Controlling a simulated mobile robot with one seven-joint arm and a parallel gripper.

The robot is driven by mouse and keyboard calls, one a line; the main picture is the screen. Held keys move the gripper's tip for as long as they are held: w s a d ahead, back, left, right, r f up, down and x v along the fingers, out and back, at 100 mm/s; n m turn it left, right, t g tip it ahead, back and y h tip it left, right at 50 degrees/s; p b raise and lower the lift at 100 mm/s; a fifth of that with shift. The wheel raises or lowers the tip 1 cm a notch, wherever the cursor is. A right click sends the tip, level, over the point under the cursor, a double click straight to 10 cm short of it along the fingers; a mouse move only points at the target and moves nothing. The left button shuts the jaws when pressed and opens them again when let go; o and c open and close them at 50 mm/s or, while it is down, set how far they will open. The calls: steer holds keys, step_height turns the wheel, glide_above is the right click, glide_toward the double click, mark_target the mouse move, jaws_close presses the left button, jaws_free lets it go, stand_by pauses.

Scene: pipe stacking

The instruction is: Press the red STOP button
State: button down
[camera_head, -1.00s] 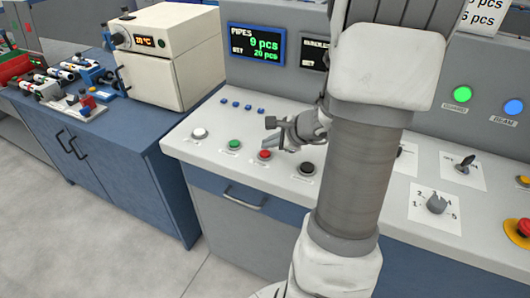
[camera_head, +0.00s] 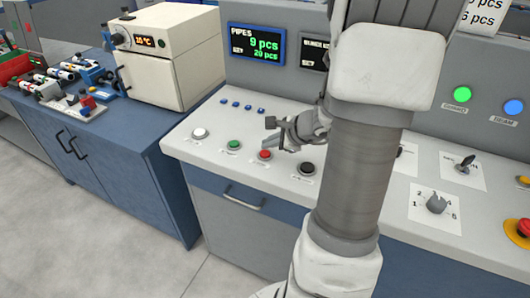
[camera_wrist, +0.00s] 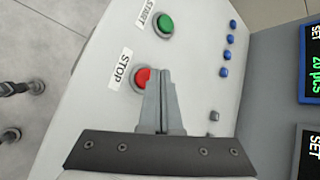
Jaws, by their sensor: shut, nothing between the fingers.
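The red STOP button (camera_head: 265,155) sits on the light sloped control panel (camera_head: 190,147), between a green and a black button. In the wrist view the red button (camera_wrist: 141,78) lies beside the STOP label (camera_wrist: 120,69), partly covered by the fingers. My gripper (camera_head: 270,133) is shut and empty, close to the red button. In the wrist view my closed fingertips (camera_wrist: 162,72) overlap the button's right edge. I cannot tell whether they touch it.
The green START button (camera_head: 233,145) and a black button (camera_head: 306,168) flank the red one. A white button (camera_head: 200,133) and several small blue buttons (camera_head: 236,104) are nearby. A PIPES display (camera_head: 256,44) stands behind. A yellow-based red button (camera_head: 523,228) is far right.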

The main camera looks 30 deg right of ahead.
mark_target(269, 154)
steer(key=shift+f, duration=0.1)
steer(key=shift+f+b, duration=0.35)
steer(key=shift+b, duration=0.3)
steer(key=shift+f+b, duration=0.35)
steer(key=shift+b, duration=0.1)
stand_by(0.5)
steer(key=shift+r, duration=0.1)
steer(key=shift+r+p, duration=0.55)
steer(key=shift+r, duration=0.15)
steer(key=shift+r, duration=0.1)
step_height(269, 154, up, 5)
steer(key=p, duration=0.4)
stand_by(0.8)
